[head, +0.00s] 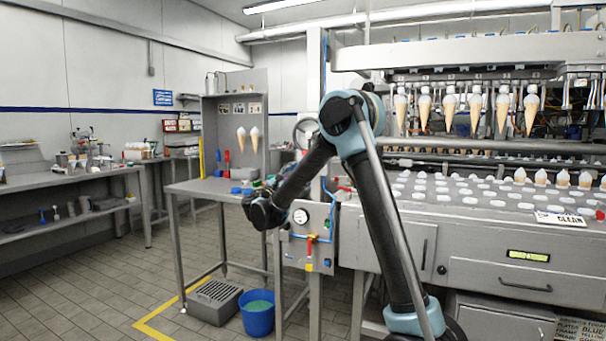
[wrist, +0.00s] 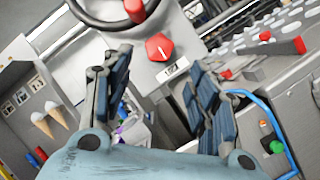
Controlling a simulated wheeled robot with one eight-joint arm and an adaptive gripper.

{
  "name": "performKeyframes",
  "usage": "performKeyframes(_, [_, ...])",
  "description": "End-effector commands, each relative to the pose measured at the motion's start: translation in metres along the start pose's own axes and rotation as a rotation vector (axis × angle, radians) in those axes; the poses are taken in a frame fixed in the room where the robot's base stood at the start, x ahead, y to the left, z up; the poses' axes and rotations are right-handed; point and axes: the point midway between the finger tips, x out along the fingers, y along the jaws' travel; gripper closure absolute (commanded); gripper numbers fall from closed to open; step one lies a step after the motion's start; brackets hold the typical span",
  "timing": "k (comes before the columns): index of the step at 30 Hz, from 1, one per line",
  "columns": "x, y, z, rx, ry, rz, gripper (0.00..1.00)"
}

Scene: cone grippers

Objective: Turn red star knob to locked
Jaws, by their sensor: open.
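The red star knob (wrist: 160,47) shows in the wrist view, with a white pointer line on its face and a small white label plate (wrist: 174,68) just below it. The label's writing is too small to read. My gripper (wrist: 157,62) is open and empty. Its two fingers stand wide apart, and the knob appears between and beyond their tips. I see no contact with the knob. In the head view I cannot make out the knob, and my forearm covers part of the machine's left end.
A handwheel (wrist: 108,15) with a red grip is close above the knob. A red-handled lever (wrist: 298,43) and a panel with a green button (wrist: 276,146) are to the right. In the head view, a steel table (head: 208,188) and blue bucket (head: 257,318) stand left of the machine.

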Motion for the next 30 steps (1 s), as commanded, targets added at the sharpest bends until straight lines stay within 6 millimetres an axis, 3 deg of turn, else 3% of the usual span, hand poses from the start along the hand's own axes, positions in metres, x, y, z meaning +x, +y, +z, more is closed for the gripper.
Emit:
performKeyframes(6, [-0.033, 0.000, -0.001, 0.001, 0.001, 0.000, 0.46])
performKeyframes(13, [-0.046, -0.001, -0.001, 0.000, 0.000, -0.001, 0.46])
performKeyframes(24, [-0.043, -0.004, 0.002, 0.002, 0.002, -0.010, 0.46])
performKeyframes(30, [-0.013, -0.040, 0.029, 0.038, 0.030, -0.121, 0.46])
